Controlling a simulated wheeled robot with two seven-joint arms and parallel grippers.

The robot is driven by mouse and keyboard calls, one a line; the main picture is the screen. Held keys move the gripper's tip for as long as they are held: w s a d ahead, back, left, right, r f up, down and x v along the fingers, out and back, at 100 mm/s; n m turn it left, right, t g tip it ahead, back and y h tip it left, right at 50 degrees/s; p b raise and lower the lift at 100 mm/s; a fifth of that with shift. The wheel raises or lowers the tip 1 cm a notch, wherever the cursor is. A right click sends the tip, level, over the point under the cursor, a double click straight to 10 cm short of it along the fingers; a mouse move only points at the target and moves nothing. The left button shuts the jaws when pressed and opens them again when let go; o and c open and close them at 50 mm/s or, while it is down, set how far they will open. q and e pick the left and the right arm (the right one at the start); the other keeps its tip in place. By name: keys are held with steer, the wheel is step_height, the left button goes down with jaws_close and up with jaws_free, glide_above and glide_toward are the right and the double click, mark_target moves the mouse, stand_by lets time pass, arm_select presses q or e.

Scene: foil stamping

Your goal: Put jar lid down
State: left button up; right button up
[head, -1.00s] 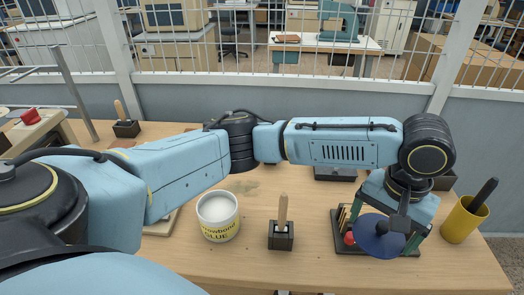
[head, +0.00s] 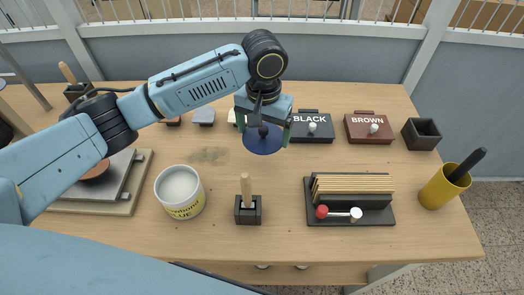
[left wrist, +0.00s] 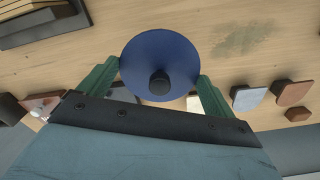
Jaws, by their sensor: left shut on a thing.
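The jar lid (head: 262,141) is a round blue disc with a dark knob in its middle. My left gripper (head: 264,130) is shut on it, over the back middle of the table. In the left wrist view the lid (left wrist: 160,55) sits between the two green fingers of the gripper (left wrist: 159,82), knob towards the camera. I cannot tell how far it is above the table. The white open jar with a yellow glue label (head: 180,192) stands uncovered at the front left, apart from the lid. My right gripper is not in view.
Black (head: 306,128) and brown (head: 369,128) boxes stand right of the lid. A rack with sticks (head: 380,218), a yellow cup (head: 441,189) and a brush holder (head: 248,213) stand nearer the front. The table between jar and lid is mostly clear.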

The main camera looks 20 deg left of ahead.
mark_target(264, 128)
arm_select(q)
step_height(264, 128, down, 2)
steer(key=shift+f, duration=0.2)
step_height(264, 128, down, 5)
steer(key=shift+r+b, duration=0.15)
steer(key=shift+b, duration=0.3)
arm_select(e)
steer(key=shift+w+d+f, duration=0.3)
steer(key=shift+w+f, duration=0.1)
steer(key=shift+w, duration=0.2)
arm_select(q)
steer(key=shift+f, duration=0.25)
steer(key=o, duration=0.7)
steer(key=shift+w, duration=0.1)
steer(key=shift+r, duration=0.25)
step_height(264, 128, up, 12)
steer(key=shift+f+p, duration=0.1)
steer(key=shift+p, duration=0.65)
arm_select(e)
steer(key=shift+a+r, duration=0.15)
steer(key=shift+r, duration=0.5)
